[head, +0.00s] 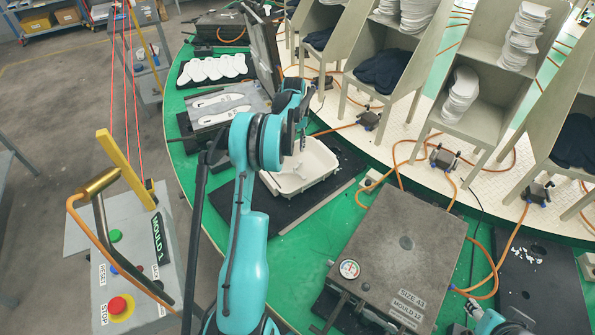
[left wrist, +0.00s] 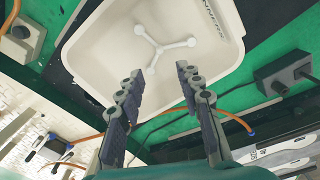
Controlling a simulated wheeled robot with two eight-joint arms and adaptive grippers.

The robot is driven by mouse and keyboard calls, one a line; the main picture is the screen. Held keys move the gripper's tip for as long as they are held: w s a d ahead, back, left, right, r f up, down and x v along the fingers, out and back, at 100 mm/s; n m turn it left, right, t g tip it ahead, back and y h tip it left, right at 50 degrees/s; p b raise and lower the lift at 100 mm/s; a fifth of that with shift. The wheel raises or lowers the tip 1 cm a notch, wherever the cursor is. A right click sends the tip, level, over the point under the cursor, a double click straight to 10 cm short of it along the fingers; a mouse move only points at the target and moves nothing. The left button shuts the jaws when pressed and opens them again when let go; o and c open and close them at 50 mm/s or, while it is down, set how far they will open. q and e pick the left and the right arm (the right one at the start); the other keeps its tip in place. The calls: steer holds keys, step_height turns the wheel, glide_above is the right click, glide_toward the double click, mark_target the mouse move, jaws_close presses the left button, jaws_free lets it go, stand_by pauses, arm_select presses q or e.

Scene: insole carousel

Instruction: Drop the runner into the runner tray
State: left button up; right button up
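The runner (left wrist: 160,45), a white three-armed piece with round ends, shows over the floor of the white runner tray (left wrist: 100,58) in the left wrist view. It lies beyond my fingertips, apart from them; I cannot tell whether it rests on the tray floor. My left gripper (left wrist: 159,72) is open, its two dark fingers spread with nothing between them. In the head view the left gripper (head: 301,135) points down over the runner tray (head: 318,180), and the runner is not clearly seen there. A bit of my right arm shows at the bottom right; its fingers cannot be made out.
The tray stands on a black mat (head: 345,165) on the green carousel. A closed mould (head: 400,250) lies to its right, an open mould with insoles (head: 222,104) to its left. A control box (head: 130,260) stands at front left. Orange hoses cross the table.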

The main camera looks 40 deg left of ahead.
arm_select(q)
step_height(320, 180, up, 12)
stand_by(0.6)
steer(key=s+d+r+m+t+y+b, duration=0.15)
steer(key=s+d+r, duration=0.3)
steer(key=d, duration=0.55)
steer(key=s+d+r+m+t+h+b, duration=0.1)
steer(key=s+d+r+m+t, duration=0.3)
steer(key=d, duration=0.6)
steer(key=s+d+f+m+t+b, duration=0.1)
steer(key=s+d+f+m, duration=0.1)
steer(key=s+d+f, duration=0.3)
steer(key=s+d+f+m+b, duration=0.1)
steer(key=s+d+f+m, duration=0.1)
steer(key=s+d+f, duration=0.3)
steer(key=s+d, duration=0.3)
steer(key=s, duration=0.4)
steer(key=shift+s+d+t, duration=0.25)
steer(key=shift+s+t, duration=0.05)
steer(key=shift+t, duration=0.05)
